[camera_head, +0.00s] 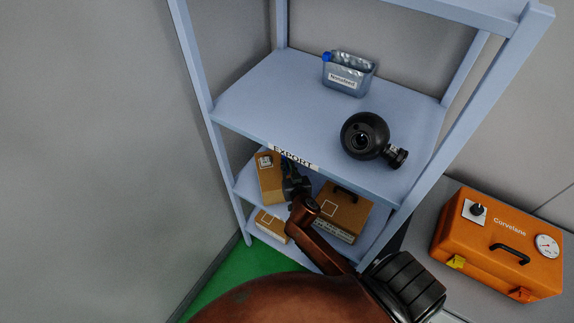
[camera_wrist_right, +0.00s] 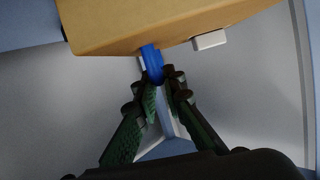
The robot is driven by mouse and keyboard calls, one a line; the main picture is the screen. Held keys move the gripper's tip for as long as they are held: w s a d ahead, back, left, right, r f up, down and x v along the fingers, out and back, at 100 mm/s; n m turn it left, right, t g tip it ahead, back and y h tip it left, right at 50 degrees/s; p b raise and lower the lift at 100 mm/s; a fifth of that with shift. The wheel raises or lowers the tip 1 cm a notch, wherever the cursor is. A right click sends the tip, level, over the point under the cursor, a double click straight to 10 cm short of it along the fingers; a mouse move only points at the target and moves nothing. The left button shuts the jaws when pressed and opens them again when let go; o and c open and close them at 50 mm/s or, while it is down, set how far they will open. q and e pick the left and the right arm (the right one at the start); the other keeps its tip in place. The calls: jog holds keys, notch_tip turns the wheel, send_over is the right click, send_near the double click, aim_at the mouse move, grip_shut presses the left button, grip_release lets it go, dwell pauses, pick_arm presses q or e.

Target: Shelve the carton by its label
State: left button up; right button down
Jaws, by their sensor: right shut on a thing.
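A brown carton (camera_head: 268,178) with a small white label stands on the shelf level below the EXPORT sign (camera_head: 293,158). My right gripper (camera_head: 292,182) is right beside it, partly hidden by my arm. In the right wrist view, the gripper (camera_wrist_right: 158,82) is closed on a blue part (camera_wrist_right: 151,62) under a carton (camera_wrist_right: 150,25), which seems to be this same one. A white block (camera_wrist_right: 209,40) shows on the carton's lower edge. The carton's printed label cannot be read. My left gripper is not in view.
Another carton (camera_head: 343,212) with a dark handle sits right of the gripper, and one (camera_head: 270,225) lies lower. An orange case (camera_head: 497,245) stands right of the rack.

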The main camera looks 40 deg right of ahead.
jog(key=shift+s+a+f, duration=0.1)
jog(key=shift+a+f, duration=0.1)
jog(key=shift+f, duration=0.4)
jog(key=c, duration=2.2)
grip_release()
jog(key=shift+c, duration=0.2)
jog(key=o, duration=0.3)
jog(key=shift+d+r, duration=0.15)
jog(key=shift+r, duration=0.05)
jog(key=shift+f, duration=0.15)
jog(key=v, duration=1.2)
jog(key=shift+r, duration=0.25)
